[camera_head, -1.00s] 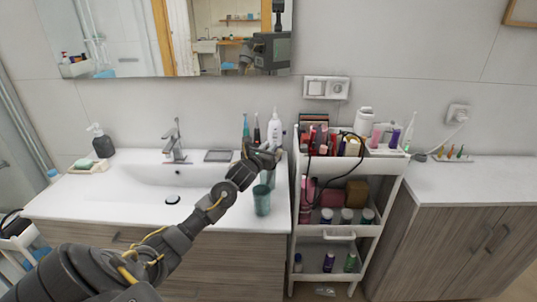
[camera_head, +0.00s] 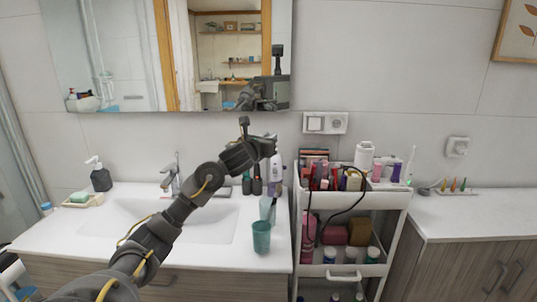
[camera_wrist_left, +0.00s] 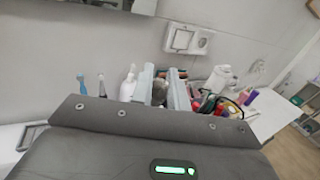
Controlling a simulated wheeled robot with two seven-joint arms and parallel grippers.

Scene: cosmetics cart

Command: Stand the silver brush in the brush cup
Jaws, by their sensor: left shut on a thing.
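My left gripper (camera_head: 272,146) is raised over the right end of the washbasin counter, in front of the white bottle. In the left wrist view its two pale fingers (camera_wrist_left: 162,88) are shut on a greyish silver thing (camera_wrist_left: 160,93), which looks like the silver brush. Most of it is hidden, and in the head view I cannot make it out. A teal cup (camera_head: 261,238) stands upright on the counter below the gripper, with another bluish cup (camera_head: 266,207) close behind it. I cannot tell which container is the brush cup. My right gripper is not in view.
A white cart (camera_head: 345,200) stands right of the counter, its top crowded with bottles, tubes and a black cable (camera_head: 350,197). The white bottle (camera_head: 276,170) and toothbrushes stand near the wall. The basin (camera_head: 150,218) and right cabinet top (camera_head: 470,210) are mostly clear.

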